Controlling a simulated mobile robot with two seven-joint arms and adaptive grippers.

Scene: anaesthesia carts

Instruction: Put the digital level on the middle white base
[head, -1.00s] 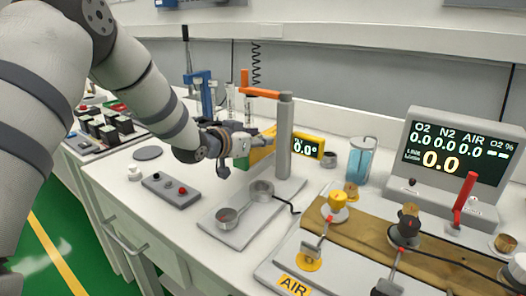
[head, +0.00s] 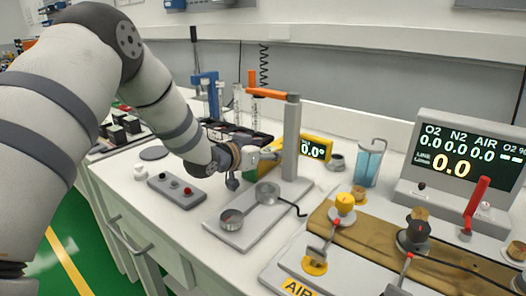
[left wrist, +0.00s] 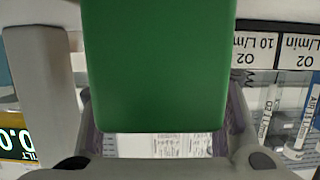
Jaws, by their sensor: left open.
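The digital level (head: 316,148) is yellow with a dark display reading 0.0°. In the head view it shows just right of and behind a grey post; part of it is hidden by the post. Its display edge also shows in the left wrist view (left wrist: 17,138), upside down at the lower left. My left gripper (head: 272,154) is open, left of the post. In the left wrist view, a large green block (left wrist: 155,65) fills the space before the fingers; I cannot tell what it is. A pale base plate (head: 243,233) carries the post and two metal cups. I cannot tell which base is the middle one.
A grey button box (head: 177,190) stands to the left. A clear jar (head: 369,162), a wooden valve board (head: 385,232) and a gas monitor (head: 466,155) stand to the right.

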